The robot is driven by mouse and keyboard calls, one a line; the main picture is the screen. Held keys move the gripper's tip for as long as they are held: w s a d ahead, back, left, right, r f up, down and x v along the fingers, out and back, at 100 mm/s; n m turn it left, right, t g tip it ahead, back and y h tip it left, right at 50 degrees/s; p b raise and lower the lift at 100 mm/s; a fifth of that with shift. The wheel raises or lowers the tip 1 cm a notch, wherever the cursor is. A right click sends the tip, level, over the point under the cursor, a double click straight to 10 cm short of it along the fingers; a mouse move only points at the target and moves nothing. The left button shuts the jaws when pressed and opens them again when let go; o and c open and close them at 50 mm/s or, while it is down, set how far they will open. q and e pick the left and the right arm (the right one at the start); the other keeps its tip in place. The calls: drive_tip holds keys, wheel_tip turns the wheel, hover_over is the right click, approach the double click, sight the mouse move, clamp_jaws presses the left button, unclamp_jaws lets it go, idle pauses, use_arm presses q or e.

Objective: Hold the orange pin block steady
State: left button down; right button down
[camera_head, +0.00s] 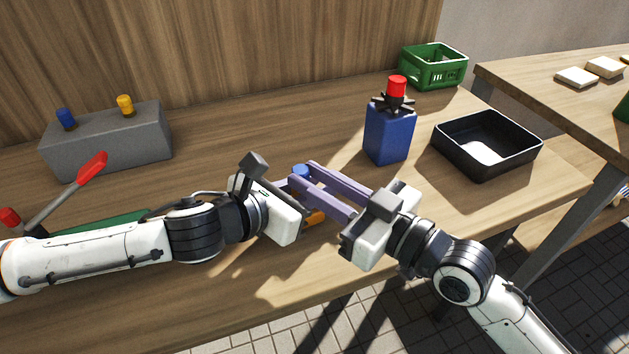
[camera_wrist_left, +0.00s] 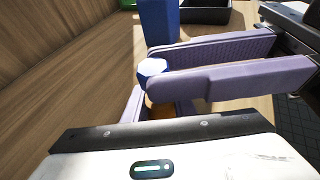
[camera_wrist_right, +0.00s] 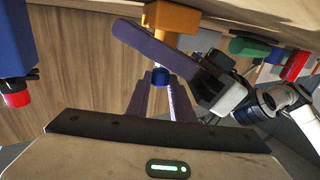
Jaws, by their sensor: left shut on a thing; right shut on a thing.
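The orange pin block (camera_head: 316,217) is low on the wooden table, mostly hidden behind the grippers. It also shows in the left wrist view (camera_wrist_left: 162,111) and at the top of the right wrist view (camera_wrist_right: 171,17). My left gripper (camera_wrist_left: 160,102) is shut on the orange block, one purple finger on each side of it. A blue pin (camera_head: 299,171) with a faceted head stands above the block; it also shows in the right wrist view (camera_wrist_right: 160,76). My right gripper (camera_head: 303,173) is shut on the blue pin from the right.
A grey block (camera_head: 108,142) with a blue and a yellow pin stands at the back left, near a red-handled tool (camera_head: 92,167). A blue bottle-like container (camera_head: 389,135) with a red top, a black tray (camera_head: 487,143) and a green crate (camera_head: 433,66) stand to the right.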

sight(295, 195)
drive_tip(key=shift+r, duration=2.25)
drive_tip(key=shift+r, duration=0.1)
wheel_tip(295, 195, up, 7)
idle(0.3)
use_arm(q)
drive_tip(key=c, duration=0.6)
unclamp_jaws()
drive_tip(key=shift+v, duration=4.05)
